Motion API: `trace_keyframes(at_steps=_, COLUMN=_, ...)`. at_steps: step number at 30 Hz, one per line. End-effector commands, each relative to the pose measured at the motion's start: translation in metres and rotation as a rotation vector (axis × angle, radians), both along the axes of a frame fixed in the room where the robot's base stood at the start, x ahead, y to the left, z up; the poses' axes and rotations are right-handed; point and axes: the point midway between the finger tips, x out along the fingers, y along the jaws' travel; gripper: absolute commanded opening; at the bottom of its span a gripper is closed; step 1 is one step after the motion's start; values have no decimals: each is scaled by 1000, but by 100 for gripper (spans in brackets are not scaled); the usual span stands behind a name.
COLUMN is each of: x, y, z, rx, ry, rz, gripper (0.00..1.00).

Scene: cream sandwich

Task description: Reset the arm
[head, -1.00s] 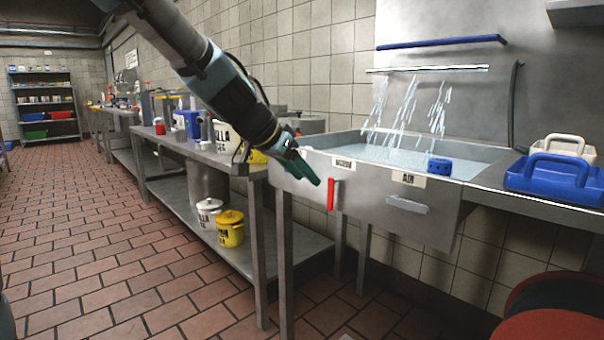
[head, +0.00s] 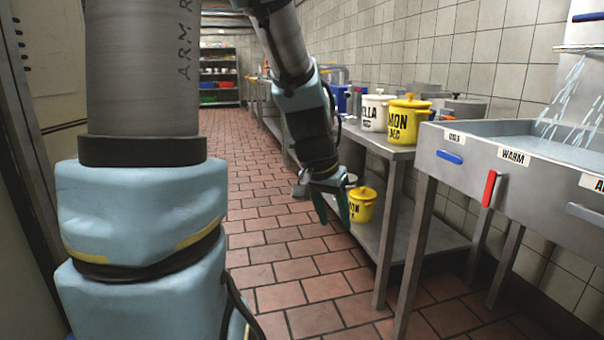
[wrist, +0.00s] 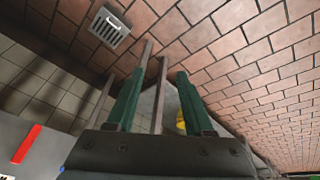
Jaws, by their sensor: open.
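My gripper (head: 334,203) hangs over the aisle in the head view, left of the steel counter and pointing down. Its green fingers stand apart with nothing between them. In the wrist view my gripper (wrist: 155,98) also shows open and empty, with table legs, a yellow pot and brick-patterned floor beyond it. My arm (head: 300,100) comes down from the top of the head view, bent at the wrist.
The steel counter (head: 390,148) carries a white pot (head: 374,112) and a yellow pot (head: 408,118). Another yellow pot (head: 361,205) is on the lower shelf. The sink (head: 500,165) with running water is at right. The floor aisle (head: 262,220) is open. A drain grate (wrist: 111,27) is in the floor.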

Motion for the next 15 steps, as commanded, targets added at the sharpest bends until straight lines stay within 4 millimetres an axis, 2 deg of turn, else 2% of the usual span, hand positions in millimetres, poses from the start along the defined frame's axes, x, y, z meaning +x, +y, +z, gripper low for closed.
trace_keyframes(at_steps=1, x=-6, y=22, z=-8, rx=25, ry=27, rz=67, gripper=52)
trace_keyframes(at_steps=3, x=-14, y=50, z=-17, rx=53, ry=59, rz=160, gripper=52)
trace_keyframes(at_steps=9, x=-41, y=112, z=-35, rx=115, ry=131, rz=386, gripper=52)
trace_keyframes(at_steps=12, x=-57, y=138, z=-42, rx=140, ry=163, rz=488, gripper=52)
trace_keyframes(at_steps=15, x=-55, y=136, z=-17, rx=137, ry=160, rz=487, gripper=52)
